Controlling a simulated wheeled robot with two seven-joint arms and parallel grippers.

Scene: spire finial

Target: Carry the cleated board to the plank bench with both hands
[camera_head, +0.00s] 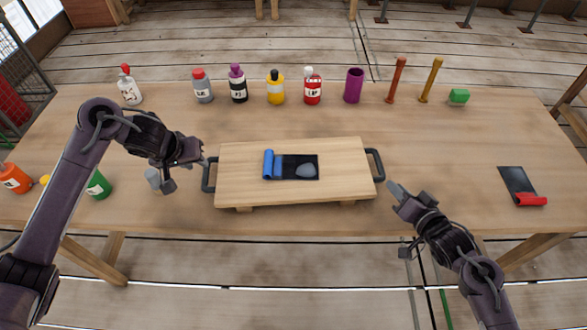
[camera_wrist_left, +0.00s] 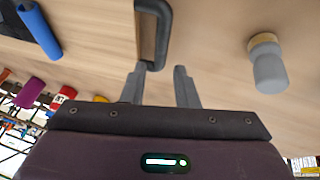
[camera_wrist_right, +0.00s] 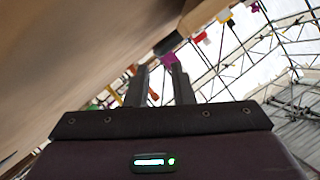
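The cleated board (camera_head: 230,160) lies flat on the wooden table, with a dark handle at each end. A blue roll (camera_head: 268,165) and a grey stone-like piece on a dark sheet lie on it. My left gripper (camera_head: 188,172) is open beside the board's left handle (camera_head: 208,175). In the left wrist view, that handle (camera_wrist_left: 154,45) reaches down to between the fingertips. My right gripper (camera_head: 397,193) is open, apart from the right handle (camera_head: 376,164). In the right wrist view, a dark piece, apparently that handle (camera_wrist_right: 168,44), is beyond the fingertips. I cannot identify the plank bench for certain.
A grey cylinder (camera_head: 153,178) stands close by my left gripper. Several bottles, a purple cup (camera_head: 354,86) and upright sticks line the table's (camera_head: 450,150) far edge. A dark sheet with a red roll (camera_head: 530,199) lies at right. Wooden legs (camera_head: 261,9) show at the top edge.

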